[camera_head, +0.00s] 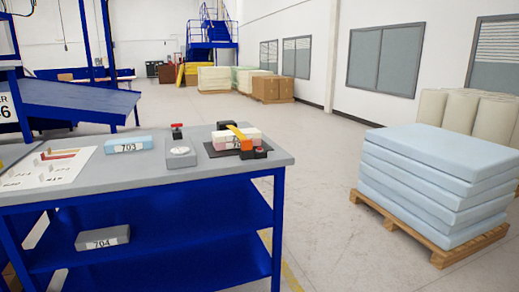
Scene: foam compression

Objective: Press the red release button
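A small red-topped black piece (177,131) stands upright toward the back of the grey tabletop. A foam press (225,152) with a dark base, pale pinkish foam and an orange bar across it sits near the table's right end. A small black box (260,152) with a reddish spot on top is at the press's front right corner. Both red parts are tiny, and I cannot tell for certain which is the release button. Neither of my grippers is in view, and nothing touches the red parts.
The blue-framed table (225,173) also holds a light blue block marked 703 (128,145), a grey round-dialled unit (181,154) and a printed sheet (45,168). A grey block marked 704 (102,238) lies on its lower shelf. Blue foam slabs (435,180) sit on a pallet at right; floor between is clear.

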